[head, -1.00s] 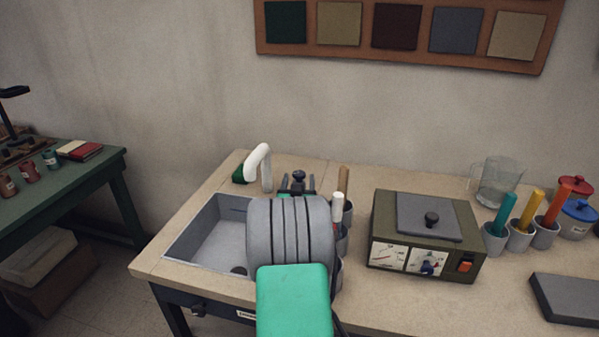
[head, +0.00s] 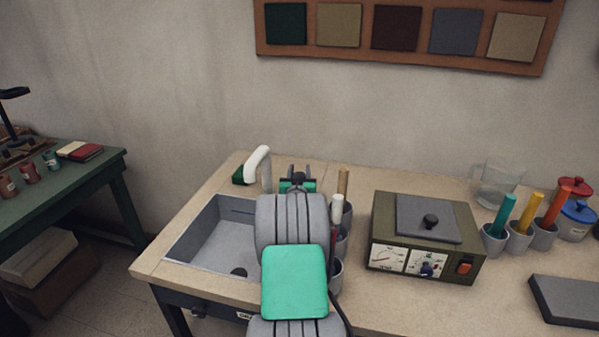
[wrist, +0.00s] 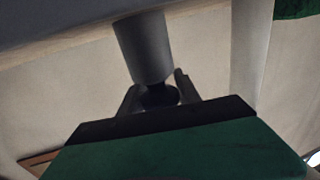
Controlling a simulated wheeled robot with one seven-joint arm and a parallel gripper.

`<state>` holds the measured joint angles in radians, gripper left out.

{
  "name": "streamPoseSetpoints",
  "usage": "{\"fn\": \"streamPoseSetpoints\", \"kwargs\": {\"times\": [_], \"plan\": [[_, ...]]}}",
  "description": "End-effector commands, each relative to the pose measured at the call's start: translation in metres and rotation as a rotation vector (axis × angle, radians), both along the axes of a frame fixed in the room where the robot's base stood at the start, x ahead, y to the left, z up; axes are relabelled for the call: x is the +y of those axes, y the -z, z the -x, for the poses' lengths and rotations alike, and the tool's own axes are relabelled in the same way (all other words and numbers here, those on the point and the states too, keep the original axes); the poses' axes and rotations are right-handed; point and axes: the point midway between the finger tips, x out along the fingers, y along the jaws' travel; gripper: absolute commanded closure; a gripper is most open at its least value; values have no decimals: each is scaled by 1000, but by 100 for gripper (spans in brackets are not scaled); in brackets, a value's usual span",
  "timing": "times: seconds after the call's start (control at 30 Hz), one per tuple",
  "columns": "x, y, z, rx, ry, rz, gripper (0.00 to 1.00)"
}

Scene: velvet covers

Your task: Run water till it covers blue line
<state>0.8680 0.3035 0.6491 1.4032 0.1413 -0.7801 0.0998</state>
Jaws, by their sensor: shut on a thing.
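The grey sink basin (head: 210,243) is set into the left of the bench, with a dark drain (head: 238,271) on its floor. A thin dark bluish line (head: 237,211) shows on its back wall. No water can be made out. The white spout (head: 258,161) arches at the back of the sink. My gripper (head: 299,176) is behind the basin's right side, its arm hiding part of the sink. In the wrist view my gripper (wrist: 157,92) is shut on a dark round knob (wrist: 160,98) at the end of a grey cylinder (wrist: 143,48).
A green sponge (head: 239,175) lies behind the sink, left of the spout. Grey cups with tools (head: 340,235) stand close to the right of my arm. An olive box with dials (head: 425,235) and a glass jug (head: 498,185) are further right.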

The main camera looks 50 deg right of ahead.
Motion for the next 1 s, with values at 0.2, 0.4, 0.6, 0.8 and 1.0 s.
{"fn": "streamPoseSetpoints", "kwargs": {"times": [0.2,0.4,0.6,0.8,1.0], "plan": [[0,0,0,0,0,0,84],[0,0,0,0,0,0,100],[0,5,-1,3,21,1,100],[-1,13,0,2,148,5,100],[-4,8,5,-1,278,4,100]]}}
